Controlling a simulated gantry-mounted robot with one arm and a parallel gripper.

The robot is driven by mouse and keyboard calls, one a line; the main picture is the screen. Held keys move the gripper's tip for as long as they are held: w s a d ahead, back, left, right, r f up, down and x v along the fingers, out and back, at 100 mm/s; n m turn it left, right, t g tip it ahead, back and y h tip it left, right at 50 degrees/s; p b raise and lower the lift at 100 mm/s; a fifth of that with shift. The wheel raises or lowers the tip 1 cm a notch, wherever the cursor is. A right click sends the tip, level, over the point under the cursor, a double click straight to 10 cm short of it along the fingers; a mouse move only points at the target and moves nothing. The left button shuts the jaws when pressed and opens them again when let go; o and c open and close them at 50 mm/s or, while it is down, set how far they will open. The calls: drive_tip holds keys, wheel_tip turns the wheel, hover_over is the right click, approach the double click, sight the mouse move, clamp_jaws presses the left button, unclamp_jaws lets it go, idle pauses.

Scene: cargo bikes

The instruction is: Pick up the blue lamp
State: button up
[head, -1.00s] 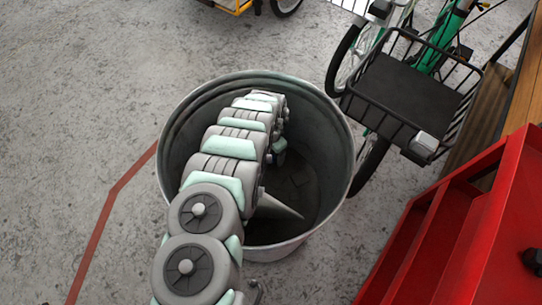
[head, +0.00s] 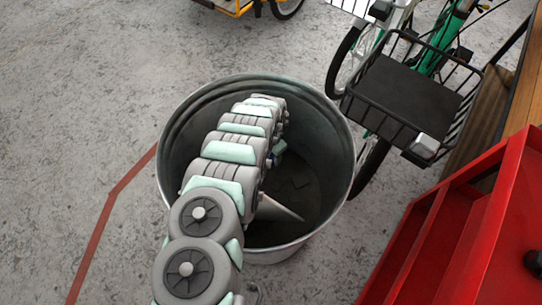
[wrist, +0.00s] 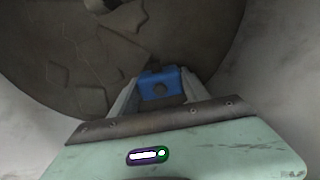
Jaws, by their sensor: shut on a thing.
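The blue lamp (wrist: 161,82) shows in the wrist view as a small blue block with a dark round spot. It sits between the two pale fingers of my gripper (wrist: 159,92), which is shut on it. In the head view a small bluish part (head: 278,148) shows beside the end of my arm, inside the large grey metal bin (head: 341,150). My arm reaches down into the bin and hides most of the gripper there. The bin's dark cracked floor (wrist: 60,65) lies beyond the lamp in the wrist view.
A pale cone-shaped thing (head: 276,209) lies in the bin beside my arm. A green bike with a black basket (head: 410,92) stands close to the bin's right. A red shelf unit (head: 455,230) is at the lower right. Concrete floor (head: 80,100) is clear on the left.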

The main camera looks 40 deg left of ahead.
drive_tip(key=shift+c, duration=1.1)
